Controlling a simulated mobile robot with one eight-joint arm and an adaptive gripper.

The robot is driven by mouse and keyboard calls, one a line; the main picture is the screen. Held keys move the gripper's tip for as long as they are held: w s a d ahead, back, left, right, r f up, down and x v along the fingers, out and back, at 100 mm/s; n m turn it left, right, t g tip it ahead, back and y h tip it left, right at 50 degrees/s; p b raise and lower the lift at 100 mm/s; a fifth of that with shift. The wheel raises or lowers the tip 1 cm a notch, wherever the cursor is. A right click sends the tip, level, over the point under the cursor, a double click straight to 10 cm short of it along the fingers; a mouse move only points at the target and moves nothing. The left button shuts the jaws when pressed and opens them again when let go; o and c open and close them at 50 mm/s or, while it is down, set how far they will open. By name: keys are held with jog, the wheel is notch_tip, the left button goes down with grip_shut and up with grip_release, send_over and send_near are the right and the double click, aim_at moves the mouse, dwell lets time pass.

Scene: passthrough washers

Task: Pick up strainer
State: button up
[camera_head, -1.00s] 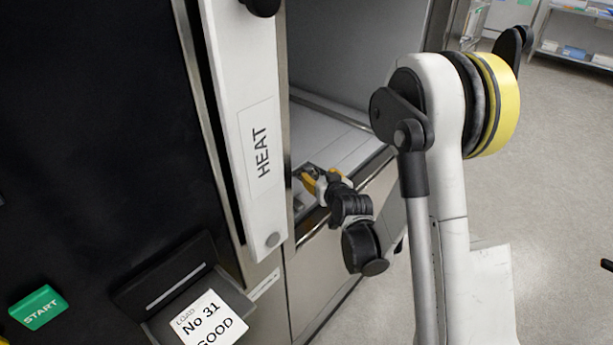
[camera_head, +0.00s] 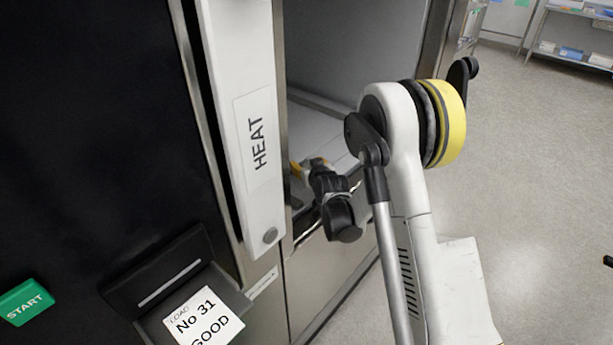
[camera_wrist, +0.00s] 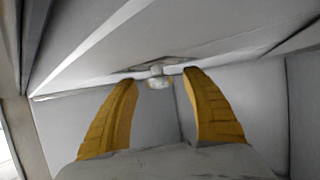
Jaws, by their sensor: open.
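My gripper (camera_head: 299,169) is inside the washer chamber in the head view, partly hidden by the HEAT panel. In the wrist view my gripper (camera_wrist: 160,88) shows two yellow fingers, spread apart with nothing clasped between them. A small pale fitting with a yellowish end (camera_wrist: 158,81) shows between and beyond the fingertips, by a darker recess in a pale surface. It may be the strainer, but it is too small and blurred to be sure. I cannot make out a strainer in the head view.
The HEAT panel (camera_head: 258,130) stands upright just left of my gripper. The washer opening has a metal front edge (camera_head: 335,215). A label marked No 31 (camera_head: 203,318) and a green START button (camera_head: 26,302) are at lower left. Open floor (camera_head: 540,170) lies to the right.

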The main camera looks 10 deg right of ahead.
grip_shut()
jog(key=shift+r, duration=0.1)
